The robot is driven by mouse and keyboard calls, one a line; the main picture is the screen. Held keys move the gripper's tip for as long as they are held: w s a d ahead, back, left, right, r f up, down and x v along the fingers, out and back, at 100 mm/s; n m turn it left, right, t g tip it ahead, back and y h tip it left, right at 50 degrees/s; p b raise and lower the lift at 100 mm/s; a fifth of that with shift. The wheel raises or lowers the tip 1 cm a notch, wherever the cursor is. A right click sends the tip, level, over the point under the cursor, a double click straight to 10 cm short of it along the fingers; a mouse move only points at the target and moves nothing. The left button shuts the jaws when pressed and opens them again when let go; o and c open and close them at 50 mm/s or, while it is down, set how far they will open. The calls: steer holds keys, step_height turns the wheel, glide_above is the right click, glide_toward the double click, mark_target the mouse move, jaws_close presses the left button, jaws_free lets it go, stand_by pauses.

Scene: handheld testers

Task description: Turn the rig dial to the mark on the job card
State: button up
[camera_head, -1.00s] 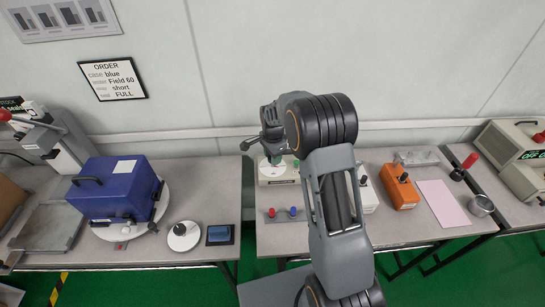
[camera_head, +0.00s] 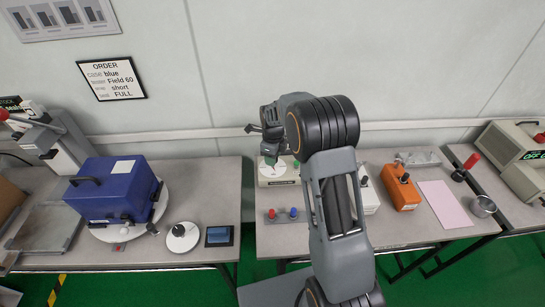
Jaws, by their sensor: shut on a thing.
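The rig is a beige box with a round white dial face (camera_head: 284,173), standing at the back of the middle table. My gripper (camera_head: 271,160) points down over the left part of this dial, shut on the dial's knob. The knob and fingertips are mostly hidden by my wrist and are small here. The dial's marks are too small to read. The job card (camera_head: 111,80) hangs framed on the wall at upper left.
A blue case (camera_head: 115,188) sits on a white turntable at left. A small white dial (camera_head: 182,237) and a dark-screened device (camera_head: 219,236) lie near it. An orange box (camera_head: 401,188) and pink sheet (camera_head: 444,204) are right of my arm.

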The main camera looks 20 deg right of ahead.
steer(key=shift+m, duration=1.9)
steer(key=o, duration=0.9)
step_height(320, 180, up, 14)
steer(key=shift+f, duration=0.1)
